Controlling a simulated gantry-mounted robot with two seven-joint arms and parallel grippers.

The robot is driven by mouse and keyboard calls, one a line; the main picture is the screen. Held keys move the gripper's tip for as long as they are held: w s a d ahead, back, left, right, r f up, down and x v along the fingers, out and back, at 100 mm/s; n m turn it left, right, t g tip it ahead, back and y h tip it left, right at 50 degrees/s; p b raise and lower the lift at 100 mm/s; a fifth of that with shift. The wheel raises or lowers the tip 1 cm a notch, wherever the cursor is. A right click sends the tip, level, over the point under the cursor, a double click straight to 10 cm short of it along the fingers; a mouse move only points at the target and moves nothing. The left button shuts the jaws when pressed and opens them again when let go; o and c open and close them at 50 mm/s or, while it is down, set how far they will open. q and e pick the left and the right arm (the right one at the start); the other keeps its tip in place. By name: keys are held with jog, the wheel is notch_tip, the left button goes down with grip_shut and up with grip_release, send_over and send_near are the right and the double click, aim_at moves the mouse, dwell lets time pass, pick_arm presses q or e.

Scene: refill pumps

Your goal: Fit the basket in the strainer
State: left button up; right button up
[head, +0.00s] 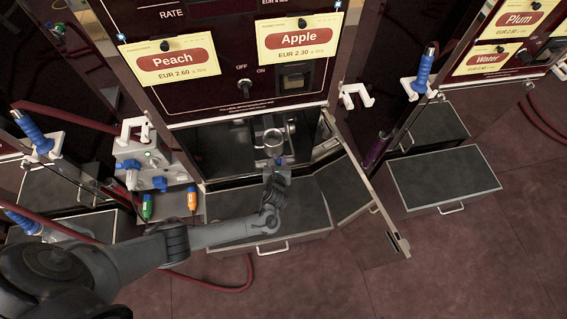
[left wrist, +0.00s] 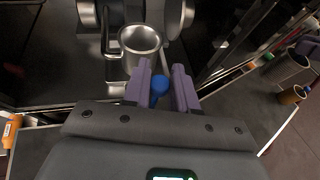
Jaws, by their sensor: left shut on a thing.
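The strainer (head: 274,136) shows as an open metal cup with a bright round rim inside the lower cabinet under the Apple sign. It also shows in the left wrist view (left wrist: 140,42), just ahead of my fingers. My left gripper (head: 276,169) is at the cabinet opening, in front of the cup. Its purple fingers (left wrist: 161,72) are shut on a blue knob (left wrist: 160,84), apart from each other by its width. I cannot tell whether the knob belongs to the basket or the strainer. No separate basket can be made out. My right gripper is out of view.
A cabinet door (head: 365,185) stands open to the right of the opening. A dark-topped drawer (head: 262,232) juts out below it. A grey box with blue knobs (head: 140,165) stands at the left. Another drawer (head: 442,180) is at the right, with free floor in front.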

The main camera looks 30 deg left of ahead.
pick_arm(q)
jog(key=r, duration=0.1)
jog(key=r+p, duration=0.1)
jog(key=r, duration=0.1)
jog(key=shift+w+d, duration=0.35)
jog(key=w+a+b, duration=1.1)
jog(key=a+b, duration=0.1)
jog(key=b, duration=0.1)
jog(key=shift+w+a+r+b, duration=0.15)
jog(key=shift+a+r+b, duration=0.05)
jog(key=shift+b, duration=0.1)
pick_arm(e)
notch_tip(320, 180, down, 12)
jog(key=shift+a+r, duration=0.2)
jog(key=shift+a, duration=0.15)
pick_arm(q)
jog(key=shift+f, duration=0.15)
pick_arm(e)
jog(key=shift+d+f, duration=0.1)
